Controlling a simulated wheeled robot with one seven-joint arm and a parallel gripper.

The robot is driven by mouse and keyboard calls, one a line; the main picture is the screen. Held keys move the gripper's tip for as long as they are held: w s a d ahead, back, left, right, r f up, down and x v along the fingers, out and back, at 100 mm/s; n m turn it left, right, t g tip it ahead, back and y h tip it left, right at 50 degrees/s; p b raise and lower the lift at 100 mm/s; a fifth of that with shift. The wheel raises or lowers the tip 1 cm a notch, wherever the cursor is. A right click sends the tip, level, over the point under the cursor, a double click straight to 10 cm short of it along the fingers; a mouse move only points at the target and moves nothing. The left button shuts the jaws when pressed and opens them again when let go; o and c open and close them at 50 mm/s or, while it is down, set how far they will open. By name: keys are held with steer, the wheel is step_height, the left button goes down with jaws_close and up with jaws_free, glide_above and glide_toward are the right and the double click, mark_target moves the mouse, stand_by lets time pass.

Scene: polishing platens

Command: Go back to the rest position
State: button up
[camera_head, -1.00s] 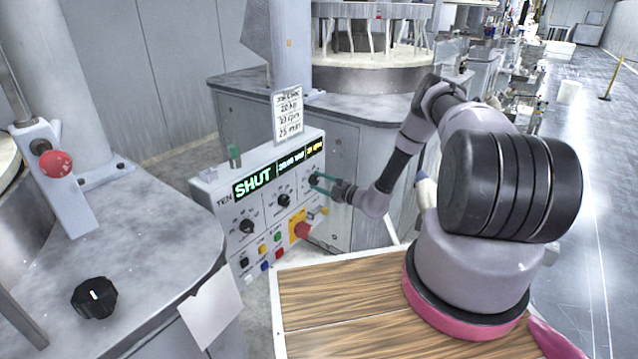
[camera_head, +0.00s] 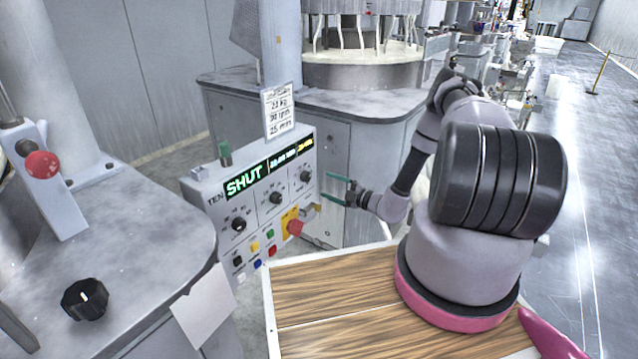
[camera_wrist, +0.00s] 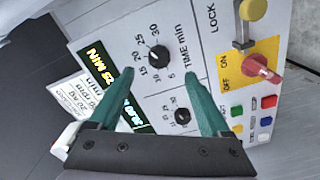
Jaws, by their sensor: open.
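My gripper (camera_head: 332,188) is open and empty, with green fingers spread apart. In the head view it is just right of the control panel (camera_head: 222,208), level with the rightmost dial and apart from it. In the wrist view my gripper (camera_wrist: 163,85) faces the panel, and the time dial (camera_wrist: 158,57) lies beyond and between its fingertips. The same time dial (camera_head: 306,175) shows in the head view beside the lit display (camera_head: 268,167), which reads SHUT. My arm is bent outward from its base.
A grey machine cabinet (camera_head: 330,140) is behind. A wooden top (camera_head: 335,295) lies in front. The floor (camera_head: 585,200) at right is open.

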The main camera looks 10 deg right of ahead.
steer(key=shift+v, duration=1.15)
steer(key=s+a+r+n+g, duration=0.3)
steer(key=r+n+g, duration=0.1)
steer(key=r+n, duration=0.5)
steer(key=s+a+r+n+g, duration=0.2)
steer(key=r+n+g, duration=0.2)
steer(key=r+n, duration=0.6)
steer(key=s+a+r+n+g, duration=0.35)
steer(key=r+n, duration=0.25)
steer(key=r, duration=0.6)
steer(key=s+d+r+n+t+h, duration=0.2)
steer(key=s+r+n+h, duration=0.3)
steer(key=s+r+n, duration=0.6)
steer(key=s+d+r+n+t+h, duration=0.3)
steer(key=s+d+r+n+h, duration=0.1)
steer(key=s+r+n, duration=0.6)
steer(key=s+n+h, duration=0.1)
steer(key=s, duration=0.1)
steer(key=shift+s+r, duration=0.4)
